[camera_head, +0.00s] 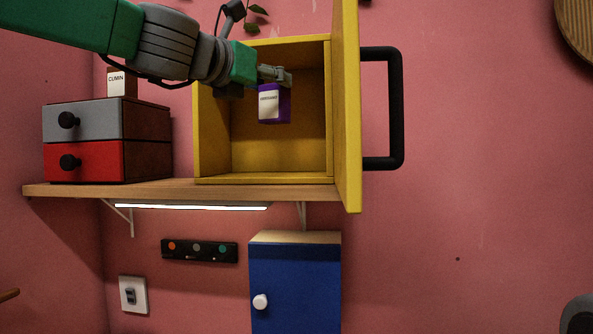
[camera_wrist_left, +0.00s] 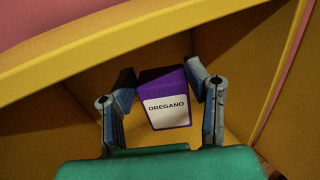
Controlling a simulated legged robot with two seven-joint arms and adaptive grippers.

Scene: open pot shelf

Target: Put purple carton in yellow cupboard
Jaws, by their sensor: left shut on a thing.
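The purple carton (camera_head: 275,104) has a white label, which reads OREGANO in the left wrist view (camera_wrist_left: 165,98). My left gripper (camera_head: 274,77) is shut on the carton near its top, with a finger on each side of it in the left wrist view (camera_wrist_left: 163,88). The carton hangs roughly upright in front of or inside the opening of the yellow cupboard (camera_head: 211,158), above its floor; the exact depth is hard to tell. The cupboard door (camera_head: 347,110) is swung open on the right, with a black handle. My right gripper is not in view.
The cupboard stands on a wooden shelf (camera_head: 180,189). Left of it is a drawer box (camera_head: 147,135) with grey and red fronts, a CUMIN carton (camera_head: 121,83) on top. A blue cupboard (camera_head: 294,290) is below the shelf. The yellow cupboard's floor looks clear.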

